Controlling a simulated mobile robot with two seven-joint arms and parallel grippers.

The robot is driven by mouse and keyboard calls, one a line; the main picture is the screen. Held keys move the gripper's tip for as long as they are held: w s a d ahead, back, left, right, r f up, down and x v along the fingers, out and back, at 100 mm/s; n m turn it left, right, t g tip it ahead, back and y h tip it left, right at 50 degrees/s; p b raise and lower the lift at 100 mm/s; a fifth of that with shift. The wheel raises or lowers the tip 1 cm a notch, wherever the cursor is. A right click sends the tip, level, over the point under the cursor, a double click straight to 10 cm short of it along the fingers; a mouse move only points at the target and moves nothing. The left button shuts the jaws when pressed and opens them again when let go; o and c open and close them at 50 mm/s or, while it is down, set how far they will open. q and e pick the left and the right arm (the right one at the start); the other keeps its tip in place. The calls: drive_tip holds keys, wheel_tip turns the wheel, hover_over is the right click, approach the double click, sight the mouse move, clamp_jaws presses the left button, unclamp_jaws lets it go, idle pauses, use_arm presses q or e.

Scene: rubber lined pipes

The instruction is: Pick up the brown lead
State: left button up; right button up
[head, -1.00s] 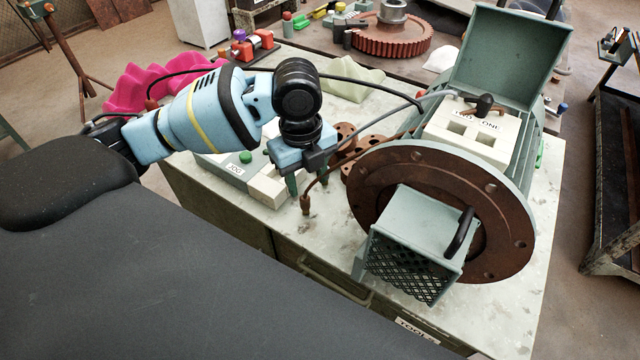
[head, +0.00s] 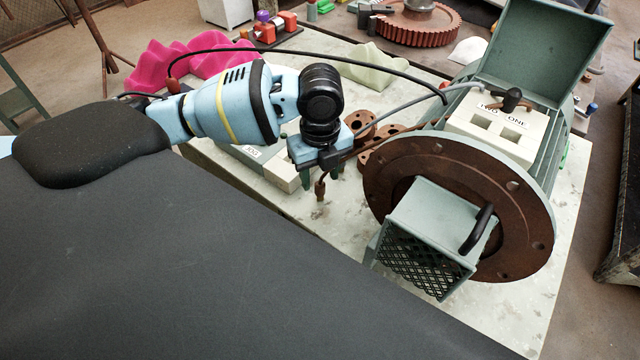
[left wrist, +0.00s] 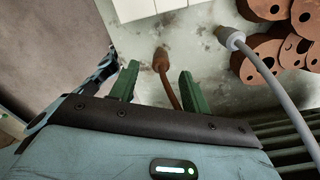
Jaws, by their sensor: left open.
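The brown lead (head: 320,188) ends in a brown tip that hangs or lies just beyond my left gripper over the pale tabletop. In the left wrist view the brown lead (left wrist: 165,70) runs between the two green fingers. My left gripper (left wrist: 158,82) is open around it, with a gap on each side. In the head view the left gripper (head: 320,177) points down, partly hidden by its own wrist. The lead's cable runs back toward the motor's terminal box (head: 492,132). My right gripper is not in view.
The motor's rusty flange (head: 400,165) and grille box stand close on the right. A grey lead (left wrist: 260,68) with a pale tip and several rusty rings (left wrist: 262,50) lie near the gripper. A black cable (head: 300,53) arches behind my arm.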

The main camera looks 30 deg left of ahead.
use_arm(q)
wheel_tip(320, 180, down, 2)
drive_tip(key=shift+f, duration=0.15)
clamp_jaws()
idle(0.3)
drive_tip(key=shift+w+r, duration=0.1)
drive_tip(key=shift+r, duration=0.4)
drive_tip(key=r, duration=0.2)
drive_tip(key=shift+s+a+r, duration=0.1)
drive_tip(key=shift+s+r, duration=0.25)
drive_tip(key=shift+r, duration=0.05)
drive_tip(key=s+a+r, duration=0.1)
drive_tip(key=s+a, duration=0.3)
drive_tip(key=s, duration=1)
drive_tip(key=shift+s+r, duration=0.15)
drive_tip(key=shift+s, duration=0.25)
